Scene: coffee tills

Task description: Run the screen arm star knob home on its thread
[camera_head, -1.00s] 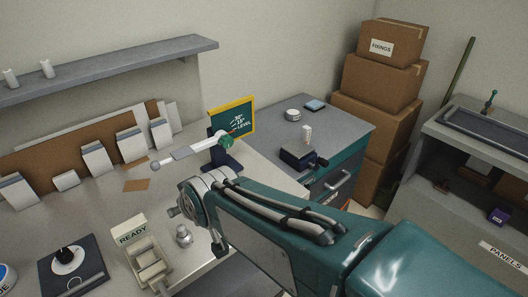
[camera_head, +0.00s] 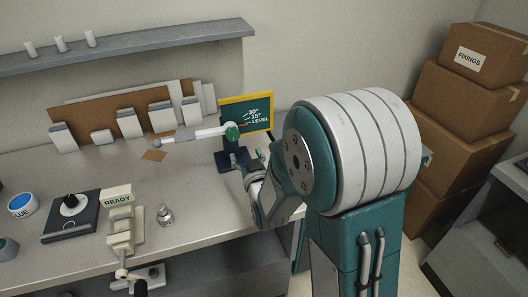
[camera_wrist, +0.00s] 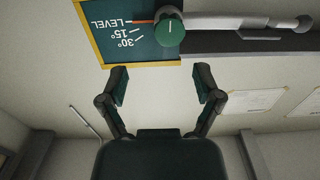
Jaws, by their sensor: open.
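The green star knob (camera_head: 232,131) sits at the joint of the white screen arm (camera_head: 198,133), on a dark blue stand (camera_head: 228,162). The arm reaches left, close to level, to a small ball end. Behind the knob is a green angle board (camera_head: 256,117) with a yellow border, marked 30°, 15° and LEVEL. In the wrist view, which is upside down, the knob (camera_wrist: 169,28) shows a pale line, and an orange pointer lies by LEVEL. My gripper (camera_wrist: 161,82) is open and empty, its fingertips apart from the knob in the picture. The knob's thread is hidden.
My arm blocks much of the right of the head view. The bench holds a READY stand (camera_head: 122,225), a small metal knob (camera_head: 165,216), a black pad (camera_head: 72,215) and a blue-topped roll (camera_head: 21,204). Cards (camera_head: 128,123) lean behind. A shelf (camera_head: 130,45) runs above. Boxes (camera_head: 470,90) stand right.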

